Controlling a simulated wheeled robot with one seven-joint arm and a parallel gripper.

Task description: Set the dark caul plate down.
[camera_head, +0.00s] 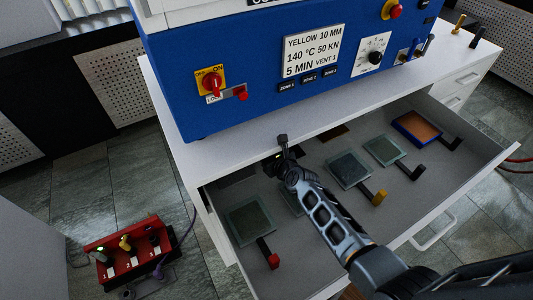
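My gripper (282,150) is over the back left part of the open drawer, below the blue press. Its fingers are small and dark here, and I cannot tell whether they are open or shut. A dark flat shape (236,176) lies to the left of the gripper at the drawer's back edge; I cannot tell whether it is the dark caul plate. A dark brown flat piece (333,133) shows to the right at the back of the drawer. My arm hides part of the drawer's middle.
The drawer (315,160) holds a grey-green plate with a red-tipped handle (248,222), one with a yellow tip (349,169), one with a black tip (382,150), and a blue-framed brown plate (417,128). The blue press (260,100) stands above. A red switch box (128,252) is on the floor.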

